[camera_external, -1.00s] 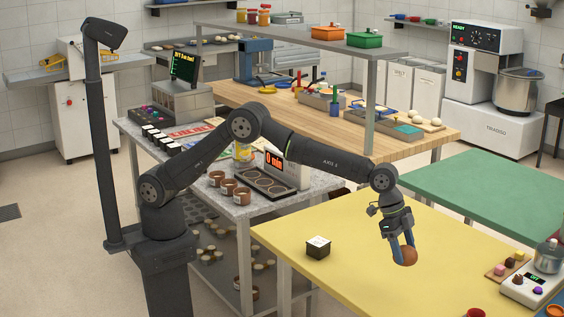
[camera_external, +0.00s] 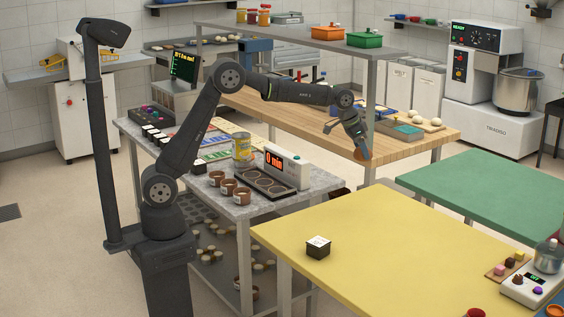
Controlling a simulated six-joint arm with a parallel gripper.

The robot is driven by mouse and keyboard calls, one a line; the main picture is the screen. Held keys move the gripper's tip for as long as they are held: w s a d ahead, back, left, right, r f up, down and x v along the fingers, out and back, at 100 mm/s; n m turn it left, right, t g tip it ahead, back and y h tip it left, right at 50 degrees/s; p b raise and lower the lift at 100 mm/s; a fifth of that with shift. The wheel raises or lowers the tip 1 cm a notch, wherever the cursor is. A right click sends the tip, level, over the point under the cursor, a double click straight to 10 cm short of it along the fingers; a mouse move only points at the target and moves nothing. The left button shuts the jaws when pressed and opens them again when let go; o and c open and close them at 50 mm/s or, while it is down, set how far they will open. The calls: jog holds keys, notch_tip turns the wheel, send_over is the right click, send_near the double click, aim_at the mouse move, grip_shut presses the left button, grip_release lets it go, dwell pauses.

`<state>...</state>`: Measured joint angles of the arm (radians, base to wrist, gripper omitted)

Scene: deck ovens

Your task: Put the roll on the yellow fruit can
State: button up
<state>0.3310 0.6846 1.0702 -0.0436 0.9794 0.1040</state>
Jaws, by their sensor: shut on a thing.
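My gripper (camera_external: 361,148) is shut on the brown roll (camera_external: 361,155), which shows at its fingertips. It is in the air, seen in front of the wooden table's front edge, to the right of the can. The yellow fruit can (camera_external: 242,147) stands upright on the grey stone counter, behind the display box. Its pale top is in view and I see nothing on it. The roll is well apart from the can.
A box with a red "0 min" display (camera_external: 287,167) stands by the can, with a dark tray (camera_external: 264,183) and several brown jars (camera_external: 228,186) in front. The yellow table (camera_external: 400,255) holds a small dark box (camera_external: 318,246). A raised shelf (camera_external: 300,40) spans the wooden table (camera_external: 285,112).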

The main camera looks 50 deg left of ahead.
jog(key=s+a+r+n+y, duration=0.1)
jog(key=a+n, duration=0.1)
jog(key=a, duration=0.7)
jog(key=s+a+r+n, duration=0.1)
jog(key=a+r+n, duration=0.1)
jog(key=a, duration=0.8)
jog(key=s+a+r+n+y, duration=0.1)
jog(key=a+n, duration=0.1)
jog(key=a, duration=0.7)
jog(key=n+y, duration=0.2)
jog(key=n, duration=0.3)
send_over(246, 136)
jog(key=s+d, duration=0.2)
notch_tip(246, 136, down, 4)
jog(key=shift+w+f, duration=0.15)
jog(key=shift+a+f, duration=0.25)
jog(key=shift+f, duration=1.9)
jog(key=shift+f, duration=0.1)
jog(key=o, duration=1)
jog(key=shift+c, duration=0.2)
